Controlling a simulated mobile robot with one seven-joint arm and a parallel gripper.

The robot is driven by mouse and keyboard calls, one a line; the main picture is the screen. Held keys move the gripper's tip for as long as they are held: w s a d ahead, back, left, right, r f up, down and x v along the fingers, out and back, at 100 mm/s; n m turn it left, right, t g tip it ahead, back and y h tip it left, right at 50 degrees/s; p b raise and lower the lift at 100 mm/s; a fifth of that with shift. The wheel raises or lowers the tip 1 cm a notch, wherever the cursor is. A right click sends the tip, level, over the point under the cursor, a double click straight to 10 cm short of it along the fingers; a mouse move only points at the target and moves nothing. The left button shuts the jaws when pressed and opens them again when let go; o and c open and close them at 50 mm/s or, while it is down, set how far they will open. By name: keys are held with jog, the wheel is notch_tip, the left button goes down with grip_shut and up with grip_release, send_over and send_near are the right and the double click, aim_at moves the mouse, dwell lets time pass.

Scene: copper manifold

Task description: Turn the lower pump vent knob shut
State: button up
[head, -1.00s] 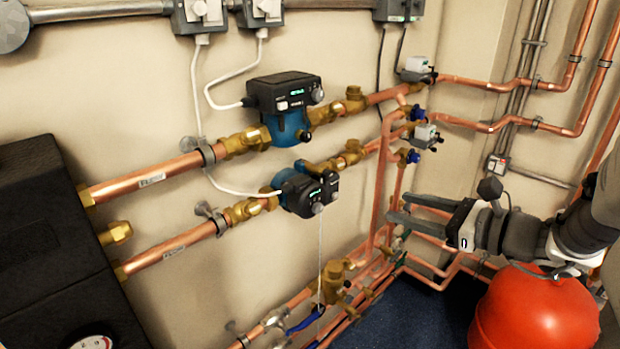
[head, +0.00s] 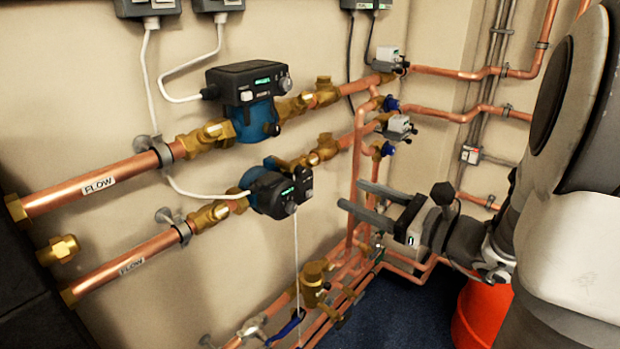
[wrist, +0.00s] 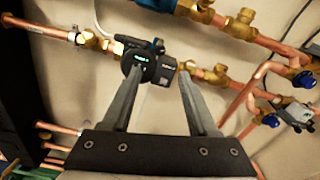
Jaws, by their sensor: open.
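The lower pump (head: 262,186) has a blue body and a black head with a small green display. It sits in the lower flow pipe on the wall. A small round grey knob (head: 290,208) is on the front of its black head. My gripper (head: 351,198) is open and empty, to the right of the pump and apart from it. In the wrist view the lower pump (wrist: 138,62) appears beyond and between the spread fingertips (wrist: 159,76). The knob is too small to make out clearly there.
The upper pump (head: 252,108) is above. Copper pipes (head: 355,190) with valves run behind and below my gripper. A white cable (head: 296,250) hangs below the lower pump. A red vessel (head: 482,315) stands at lower right, partly behind my arm.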

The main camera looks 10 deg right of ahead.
aim_at(302, 173)
jog(key=b+x, duration=0.1)
jog(key=x, duration=1)
jog(key=shift+w+a, duration=0.1)
jog(key=shift+w, duration=0.15)
grip_shut()
